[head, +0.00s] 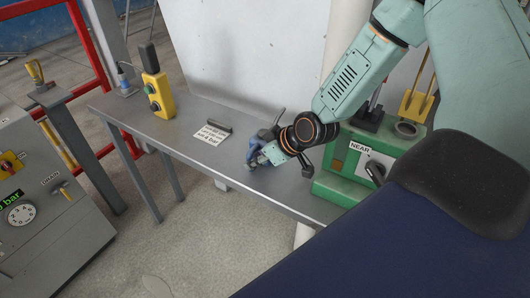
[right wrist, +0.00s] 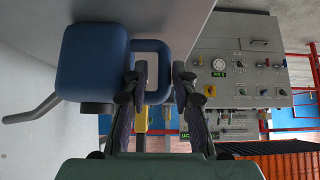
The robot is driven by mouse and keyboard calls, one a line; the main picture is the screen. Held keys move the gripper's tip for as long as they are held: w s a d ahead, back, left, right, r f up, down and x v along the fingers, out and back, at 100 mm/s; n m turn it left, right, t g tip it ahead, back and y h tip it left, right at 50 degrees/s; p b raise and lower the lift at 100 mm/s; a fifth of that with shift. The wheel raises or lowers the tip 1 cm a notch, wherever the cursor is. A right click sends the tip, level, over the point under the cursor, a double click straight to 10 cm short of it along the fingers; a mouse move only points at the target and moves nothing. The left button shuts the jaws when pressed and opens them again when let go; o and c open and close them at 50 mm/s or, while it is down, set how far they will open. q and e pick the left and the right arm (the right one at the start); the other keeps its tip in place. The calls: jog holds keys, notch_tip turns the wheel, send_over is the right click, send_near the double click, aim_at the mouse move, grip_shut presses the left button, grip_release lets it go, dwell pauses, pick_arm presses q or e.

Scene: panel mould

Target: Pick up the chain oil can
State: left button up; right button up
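The chain oil can is a small blue can with a grey spout. In the head view the can (head: 265,136) stands on the grey bench, partly hidden by my right gripper (head: 260,158). In the right wrist view, which looks upside down, the can (right wrist: 95,62) shows its body, its loop handle (right wrist: 166,67) and its spout. There my right gripper (right wrist: 162,85) has its fingers apart, one on each side of the handle's outer bar, with a visible gap inside. Whether a finger touches the handle cannot be told. My left gripper is not in view.
The grey bench (head: 190,140) also holds a yellow button box (head: 158,95), a note card (head: 210,134) and a green NEAR-marked unit (head: 345,165) close to my right arm. A white panel (head: 245,50) rises behind. A control cabinet (head: 40,190) stands left.

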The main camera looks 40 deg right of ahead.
jog(key=shift+b+x, duration=0.3)
jog(key=shift+x, duration=0.5)
jog(key=shift+w+a+f+b, duration=0.3)
jog(key=shift+a+f, duration=0.1)
jog(key=shift+a, duration=0.2)
jog(key=shift+d+f, duration=0.1)
jog(key=shift+d, duration=0.25)
jog(key=shift+c, duration=0.3)
jog(key=shift+a, duration=0.3)
grip_shut()
jog(key=shift+d, duration=0.15)
jog(key=shift+w, duration=0.1)
